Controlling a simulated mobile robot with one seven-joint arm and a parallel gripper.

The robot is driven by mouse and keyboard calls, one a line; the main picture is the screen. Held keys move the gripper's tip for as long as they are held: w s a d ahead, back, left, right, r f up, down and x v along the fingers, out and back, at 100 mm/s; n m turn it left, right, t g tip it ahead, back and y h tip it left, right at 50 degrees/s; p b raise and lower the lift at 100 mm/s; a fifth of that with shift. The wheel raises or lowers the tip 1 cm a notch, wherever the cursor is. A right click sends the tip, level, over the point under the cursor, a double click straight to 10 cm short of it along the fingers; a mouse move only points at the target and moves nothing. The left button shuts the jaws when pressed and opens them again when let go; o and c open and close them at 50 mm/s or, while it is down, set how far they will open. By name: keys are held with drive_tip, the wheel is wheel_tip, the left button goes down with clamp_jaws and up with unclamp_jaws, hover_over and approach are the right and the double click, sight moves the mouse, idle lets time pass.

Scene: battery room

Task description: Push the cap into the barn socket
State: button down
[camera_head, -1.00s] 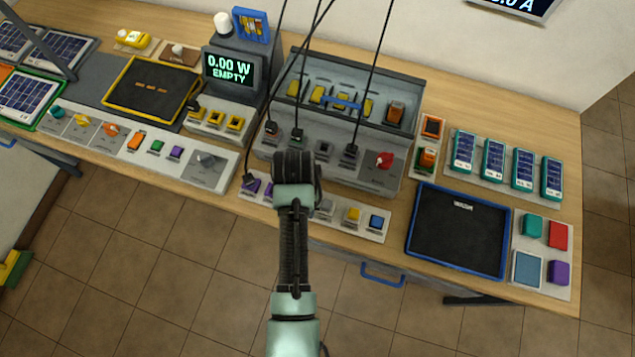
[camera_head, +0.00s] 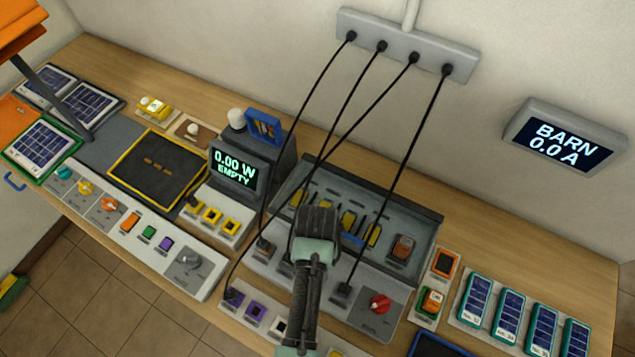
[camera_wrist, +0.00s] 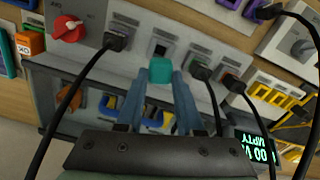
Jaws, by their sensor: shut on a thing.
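My gripper (camera_wrist: 160,84) is shut on a small teal cap (camera_wrist: 160,68), held between the two fingertips in the wrist view. An open square socket (camera_wrist: 160,47) on the grey panel (camera_head: 335,312) lies just beyond the cap, in line with it. I cannot tell whether the cap touches the socket. Its label is too blurred to read. A plug with a black cable (camera_wrist: 117,40) sits to its left, and a green-marked plug (camera_wrist: 201,70) sits to its right. In the head view my wrist hides the cap and the fingertips.
Black cables hang from the wall strip (camera_head: 408,45) to the panel beside my arm. A red knob (camera_head: 380,302) sits at the panel's right. The wall display (camera_head: 563,143) reads BARN 0.0 A. The meter (camera_head: 235,166) reads 0.00 W EMPTY. Several yellow pieces sit in the trough behind.

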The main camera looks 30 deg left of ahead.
drive_tip(key=shift+s+f+b, duration=0.2)
drive_tip(key=shift+f+b, duration=0.5)
drive_tip(key=shift+f, duration=0.1)
wheel_tip(320, 180, down, 4)
drive_tip(key=b, duration=0.4)
drive_tip(key=shift+w, duration=0.1)
drive_tip(key=shift+r, duration=0.1)
drive_tip(key=shift+p, duration=0.6)
drive_tip(key=shift+f+b, duration=0.5)
drive_tip(key=shift+f, duration=0.15)
idle(0.4)
drive_tip(key=c, duration=0.8)
unclamp_jaws()
drive_tip(key=shift+c, duration=0.2)
wheel_tip(320, 180, up, 6)
drive_tip(key=p, duration=0.6)
drive_tip(key=shift+r+p, duration=0.3)
drive_tip(key=shift+r, duration=2.25)
